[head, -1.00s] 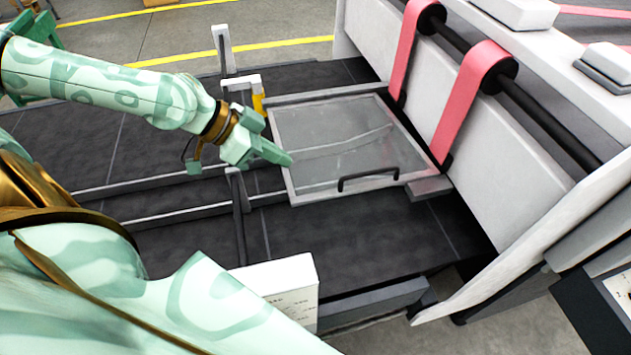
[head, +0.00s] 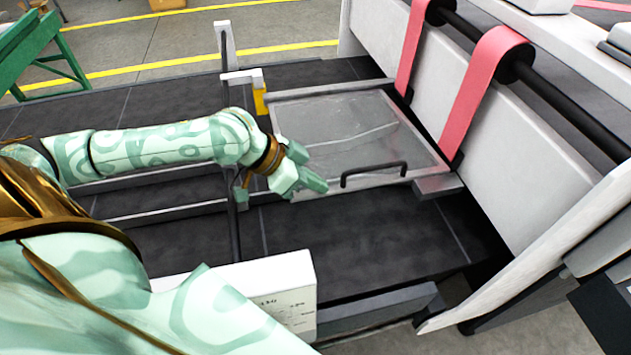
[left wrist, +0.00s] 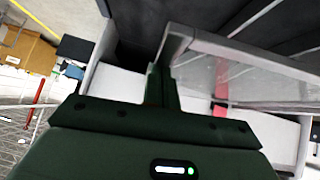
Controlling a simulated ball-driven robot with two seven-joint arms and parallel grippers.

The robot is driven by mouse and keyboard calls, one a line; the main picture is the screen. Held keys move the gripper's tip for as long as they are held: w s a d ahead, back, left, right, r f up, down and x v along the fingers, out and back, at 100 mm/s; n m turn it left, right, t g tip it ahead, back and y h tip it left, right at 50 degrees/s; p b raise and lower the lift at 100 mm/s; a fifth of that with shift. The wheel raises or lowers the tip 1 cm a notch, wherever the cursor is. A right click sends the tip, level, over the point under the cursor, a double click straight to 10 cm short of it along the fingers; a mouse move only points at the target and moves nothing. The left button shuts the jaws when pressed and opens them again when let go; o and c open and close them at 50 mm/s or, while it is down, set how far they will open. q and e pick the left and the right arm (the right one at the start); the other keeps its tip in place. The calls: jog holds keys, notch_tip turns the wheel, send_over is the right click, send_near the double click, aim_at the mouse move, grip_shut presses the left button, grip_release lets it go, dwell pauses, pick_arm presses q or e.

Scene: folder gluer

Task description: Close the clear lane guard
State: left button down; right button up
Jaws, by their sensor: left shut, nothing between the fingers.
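The clear lane guard (head: 350,135) is a see-through panel in a grey frame over the dark lane in the head view. A black handle (head: 374,168) stands near its front edge. I cannot tell exactly how far the panel is tilted. My left gripper (head: 318,185) is shut and empty at the guard's front left corner, left of the handle. In the left wrist view, the finger (left wrist: 160,88) overlaps the corner of the guard's frame (left wrist: 178,42). I cannot tell whether they touch. My right gripper is not in view.
Pink belts (head: 484,85) on black rollers and a white machine wall (head: 530,165) stand right of the guard. A white post (head: 226,50) and a yellow part (head: 260,100) are at its back left. A white box (head: 285,285) is in front. The dark lane (head: 370,245) before the guard is clear.

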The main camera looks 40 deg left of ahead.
aim_at(307, 195)
pick_arm(q)
jog(key=f, duration=0.2)
jog(key=f+b, duration=0.1)
jog(key=f, duration=0.1)
jog(key=shift+s+d+f, duration=0.15)
jog(key=shift+d+f, duration=0.05)
jog(key=shift+f, duration=0.2)
jog(key=shift+s+f, duration=0.4)
jog(key=shift+f, duration=0.05)
jog(key=r+p, duration=0.6)
jog(key=shift+w+a+r, duration=0.15)
jog(key=shift+w+a, duration=0.05)
jog(key=shift+w, duration=0.05)
jog(key=s+p+v, duration=0.1)
jog(key=v, duration=0.8)
jog(key=shift+d, duration=0.25)
